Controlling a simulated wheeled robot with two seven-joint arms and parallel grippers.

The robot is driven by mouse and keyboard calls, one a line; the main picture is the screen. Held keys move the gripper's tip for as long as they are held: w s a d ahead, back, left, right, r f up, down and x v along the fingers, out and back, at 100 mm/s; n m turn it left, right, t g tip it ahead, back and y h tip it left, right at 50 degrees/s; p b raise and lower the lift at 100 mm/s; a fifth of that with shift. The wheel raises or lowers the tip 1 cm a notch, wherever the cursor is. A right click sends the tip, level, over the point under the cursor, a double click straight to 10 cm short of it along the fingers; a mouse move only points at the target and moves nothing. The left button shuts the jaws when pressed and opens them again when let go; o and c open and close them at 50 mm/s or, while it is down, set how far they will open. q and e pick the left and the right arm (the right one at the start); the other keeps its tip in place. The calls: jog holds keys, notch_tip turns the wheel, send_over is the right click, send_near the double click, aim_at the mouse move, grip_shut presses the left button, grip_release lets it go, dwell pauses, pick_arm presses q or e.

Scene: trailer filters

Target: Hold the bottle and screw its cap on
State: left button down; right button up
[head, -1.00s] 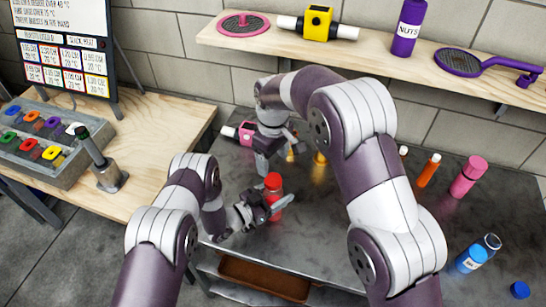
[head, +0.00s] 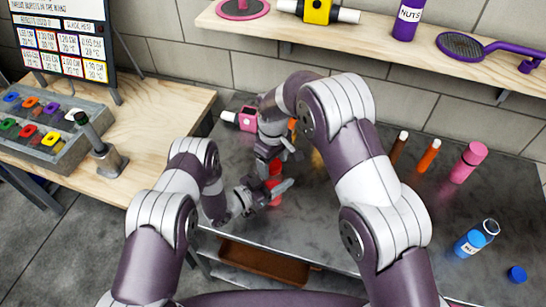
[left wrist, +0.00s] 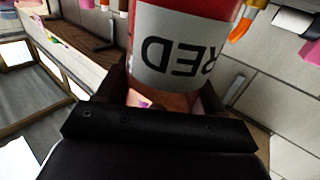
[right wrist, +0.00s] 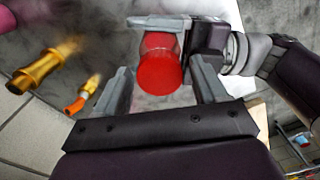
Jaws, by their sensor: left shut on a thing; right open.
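The red bottle (head: 275,199) stands upright on the grey metal table. Its white label reading "RED" shows in the left wrist view (left wrist: 178,50). My left gripper (head: 272,192) is shut on the bottle's body from the side. The red cap (right wrist: 160,72) is on top of the bottle in the right wrist view; how tightly it sits cannot be told. My right gripper (right wrist: 162,86) is open above the bottle, with one finger on each side of the cap and visible gaps. In the head view the right gripper (head: 277,162) partly hides the bottle's top.
A pink bottle (head: 467,163), an orange bottle (head: 428,155), a blue-labelled bottle (head: 470,243) and a loose blue cap (head: 517,274) are on the table's right side. A pink device (head: 240,119) lies at the back left. A wooden shelf (head: 390,47) overhangs the back.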

jog(key=c, duration=1.1)
jog(key=m, duration=1.1)
jog(key=o, duration=1.2)
jog(key=shift+c, duration=0.2)
jog(key=shift+r, duration=2.3)
